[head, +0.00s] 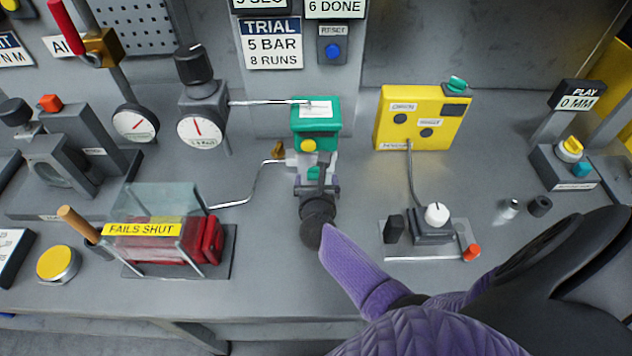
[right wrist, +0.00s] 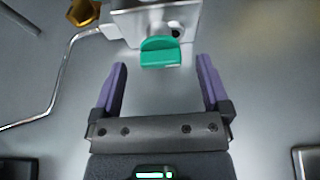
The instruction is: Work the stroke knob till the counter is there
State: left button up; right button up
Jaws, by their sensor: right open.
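My right gripper (head: 318,186) is at the front of the valve actuator (head: 318,116), a green-topped unit with a yellow button, at the middle of the bench. In the right wrist view my right gripper (right wrist: 161,75) is open and empty, with its two purple fingers apart. A green knob (right wrist: 160,53) on a metal body lies just beyond the fingertips, roughly centred between them. It also shows as a small green spot (head: 314,172) in the head view. No label marks it as the stroke knob. A sign (head: 335,7) at the top reads "6 DONE". My left gripper is not in view.
A trial sign (head: 272,44) reads "5 BAR, 8 RUNS". A blue reset button (head: 333,51) is beside it. A yellow box (head: 424,117) and a white-knobbed unit (head: 436,214) stand to the right. A bent metal pipe (head: 245,190) runs to the left, near the red "FAILS SHUT" unit (head: 210,241).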

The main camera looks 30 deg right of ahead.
jog(key=shift+w+d+f, duration=0.15)
jog(key=shift+w+d, duration=0.1)
jog(key=shift+w, duration=0.15)
jog(key=c, duration=1.3)
jog(key=shift+a, duration=0.1)
jog(key=shift+w+a+n+g+h, duration=0.15)
jog(key=shift+n+g+h, duration=0.15)
jog(key=shift+n+h, duration=0.5)
jog(key=shift+a+f+n+g+h+b, duration=0.15)
jog(key=shift+n+h+b, duration=0.2)
jog(key=shift+n, duration=0.4)
jog(key=shift+n+g+h+b, duration=0.15)
jog(key=shift+n+b, duration=0.3)
jog(key=shift+n, duration=0.3)
